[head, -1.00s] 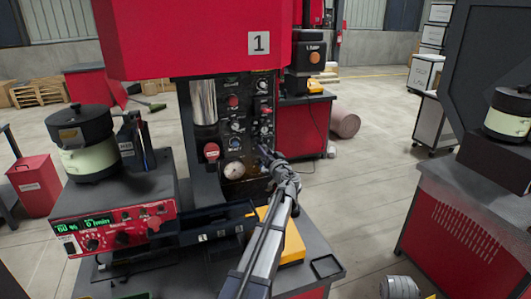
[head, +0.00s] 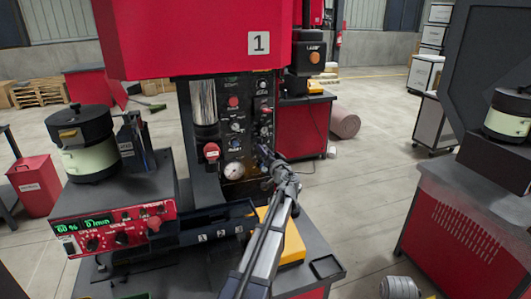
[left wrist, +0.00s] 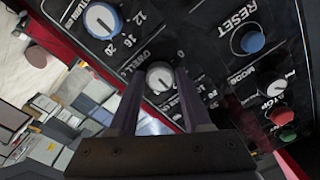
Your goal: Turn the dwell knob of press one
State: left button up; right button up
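Press one (head: 190,40) is a red machine marked 1, with a black control panel (head: 236,112) below its head. In the left wrist view, a small pale round dwell knob (left wrist: 160,76) sits beside the printed word DWELL. My left gripper (head: 263,151) is at the lower right part of the panel. In the left wrist view its two dark fingers (left wrist: 160,88) stand apart, with the knob showing between their tips. I see no clear contact between fingers and knob. In the head view the gripper hides this knob. My right gripper is not in view.
A larger blue-ringed knob (left wrist: 102,20), a blue reset button (left wrist: 252,42) and a mode knob (left wrist: 277,88) are close by on the panel. A round gauge (head: 234,171) is left of my gripper. A bowl feeder (head: 86,150) stands at left.

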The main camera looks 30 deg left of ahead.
pick_arm(q)
jog(key=o, duration=0.3)
jog(key=shift+d, duration=0.1)
jog(key=v, duration=0.7)
jog(key=shift+s+d, duration=0.2)
jog(key=shift+s, duration=0.05)
jog(key=s+d+f+m+g+h, duration=0.1)
jog(key=s+d+f+g+h, duration=0.25)
jog(key=s+d+f, duration=0.55)
jog(key=s+d+f+g+h, duration=0.35)
jog(key=s+d+f, duration=0.35)
jog(key=d, duration=0.4)
jog(key=s+d+f+m+g+h, duration=0.1)
jog(key=s+d+f+m+h, duration=0.1)
jog(key=s+d, duration=0.3)
jog(key=s+d+f+m+g+h, duration=0.2)
jog(key=s+d, duration=0.4)
jog(key=s+d+f+m+g+h, duration=0.1)
jog(key=s+d+f+h, duration=0.1)
jog(key=s+d, duration=0.4)
jog(key=shift+s+d+f+m+g, duration=0.2)
jog(key=shift+f+m+g, duration=0.1)
jog(key=shift+m, duration=0.1)
